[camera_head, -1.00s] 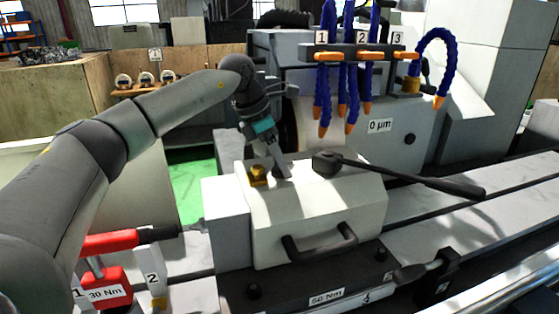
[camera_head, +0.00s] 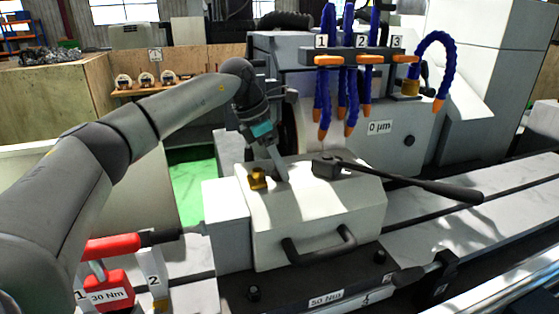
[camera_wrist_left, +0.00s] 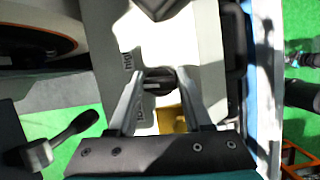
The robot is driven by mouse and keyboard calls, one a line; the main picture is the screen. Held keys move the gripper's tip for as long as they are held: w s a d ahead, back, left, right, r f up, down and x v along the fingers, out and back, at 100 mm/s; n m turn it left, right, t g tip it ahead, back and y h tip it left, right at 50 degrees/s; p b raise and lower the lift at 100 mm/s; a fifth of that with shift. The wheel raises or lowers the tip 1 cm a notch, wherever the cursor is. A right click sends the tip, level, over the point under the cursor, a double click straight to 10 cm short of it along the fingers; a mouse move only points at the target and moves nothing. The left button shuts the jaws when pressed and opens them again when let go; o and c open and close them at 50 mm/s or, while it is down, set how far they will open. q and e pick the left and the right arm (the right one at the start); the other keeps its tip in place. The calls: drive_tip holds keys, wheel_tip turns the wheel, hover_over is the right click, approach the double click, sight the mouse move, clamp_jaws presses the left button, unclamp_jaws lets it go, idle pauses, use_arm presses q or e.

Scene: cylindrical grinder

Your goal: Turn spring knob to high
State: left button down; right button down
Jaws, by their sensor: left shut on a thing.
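The spring knob (camera_wrist_left: 160,80) is a small dark round knob on the pale top of the housing (camera_head: 325,205). In the left wrist view it sits between the two fingertips of my left gripper (camera_wrist_left: 161,76), which is shut on it. In the head view my left gripper (camera_head: 280,176) reaches down to the housing top, and its fingers largely hide the knob. Dark lettering (camera_wrist_left: 127,60), too small to read surely, is printed on the housing beside the left fingertip. My right gripper is in neither view.
A brass-coloured fitting (camera_head: 257,179) stands close left of the fingers. A black lever (camera_head: 410,182) extends right across the housing top. Blue coolant hoses (camera_head: 325,90) hang behind. A red-handled torque wrench (camera_head: 112,246) is at lower left. A black handle (camera_head: 320,246) is on the front.

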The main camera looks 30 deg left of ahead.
use_arm(q)
drive_tip(key=shift+r+m+g+h+p, duration=0.25)
drive_tip(key=shift+m+g+h+p, duration=0.05)
drive_tip(key=shift+m+p, duration=0.85)
drive_tip(key=shift+m+g+p, duration=0.3)
drive_tip(key=shift+m+p, duration=0.4)
drive_tip(key=shift+m, duration=0.15)
drive_tip(key=shift+f+m+g+h+p, duration=0.1)
drive_tip(key=shift+m+g+h+p, duration=0.3)
drive_tip(key=shift+m, duration=0.8)
drive_tip(key=shift+m+g, duration=0.6)
drive_tip(key=shift+m, duration=0.7)
drive_tip(key=shift+c, duration=1.8)
unclamp_jaws()
drive_tip(key=shift+f, duration=0.1)
